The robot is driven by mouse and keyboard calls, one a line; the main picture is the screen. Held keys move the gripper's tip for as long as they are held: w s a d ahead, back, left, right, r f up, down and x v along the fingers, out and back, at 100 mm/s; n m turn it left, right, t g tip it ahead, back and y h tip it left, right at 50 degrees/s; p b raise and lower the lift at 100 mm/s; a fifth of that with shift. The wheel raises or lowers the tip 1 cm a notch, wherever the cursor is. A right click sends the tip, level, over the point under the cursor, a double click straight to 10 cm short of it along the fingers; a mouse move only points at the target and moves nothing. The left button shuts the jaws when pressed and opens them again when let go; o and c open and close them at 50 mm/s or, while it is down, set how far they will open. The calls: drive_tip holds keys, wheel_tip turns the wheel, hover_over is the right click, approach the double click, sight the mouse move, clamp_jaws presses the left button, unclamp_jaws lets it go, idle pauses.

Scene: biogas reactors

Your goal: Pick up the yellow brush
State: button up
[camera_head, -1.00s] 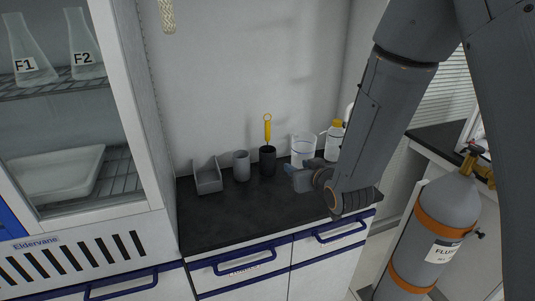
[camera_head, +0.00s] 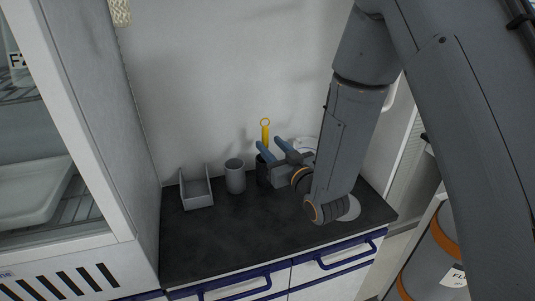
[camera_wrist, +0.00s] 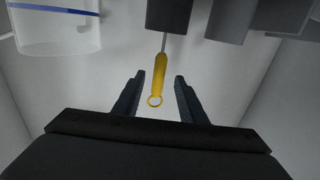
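The yellow brush (camera_head: 265,131) stands upright in a dark cup (camera_head: 262,172) on the black counter, its handle with a ring end sticking out above the rim. In the wrist view, the brush handle (camera_wrist: 159,75) lies between the two fingers of my gripper (camera_wrist: 157,98), with a gap on each side. My gripper (camera_head: 270,147) is open, and its blue-grey fingers point at the handle. The bristle end is hidden in the cup, and my gripper partly covers the cup in the head view.
A grey cup (camera_head: 235,177) and a grey open holder (camera_head: 196,189) stand left of the dark cup. A clear beaker (camera_head: 308,143) is behind my gripper, mostly hidden. The counter's front (camera_head: 235,235) is clear. A glass-fronted cabinet (camera_head: 119,130) stands at the left.

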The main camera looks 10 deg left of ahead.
sight(267, 140)
drive_tip(key=p+x, duration=0.1)
drive_tip(key=x, duration=0.2)
drive_tip(key=shift+w+a, duration=0.15)
drive_tip(key=shift+w, duration=0.2)
drive_tip(key=shift+f+p+x, duration=0.2)
drive_tip(key=shift+p+x, duration=1.1)
drive_tip(key=shift+x, duration=1.05)
drive_tip(key=shift+c, duration=0.3)
clamp_jaws()
